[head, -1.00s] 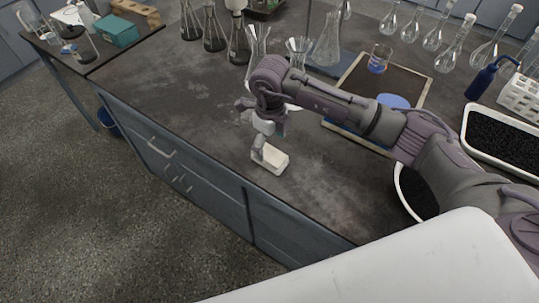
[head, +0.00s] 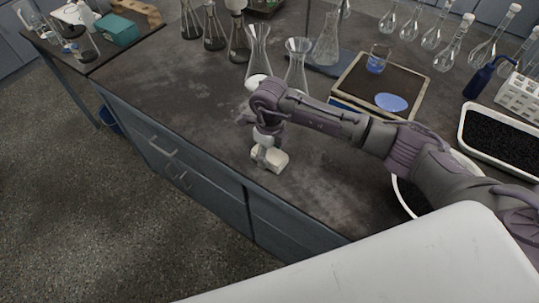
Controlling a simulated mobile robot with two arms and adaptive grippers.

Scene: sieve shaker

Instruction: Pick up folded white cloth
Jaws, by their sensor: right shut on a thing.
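The folded white cloth (head: 275,163) is a small pale block on the dark bench top, near its front edge. My right gripper (head: 266,155) points down at it from above and is shut on it. The gripper covers the cloth's upper left part. I cannot tell whether the cloth touches the bench or is slightly lifted. My left gripper does not show.
Behind the arm stand glass flasks (head: 297,68) and a framed board (head: 352,82) with a blue disc (head: 391,102). A white tray of black grains (head: 505,131) and a blue wash bottle (head: 481,80) are at right. The bench left of the cloth is clear.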

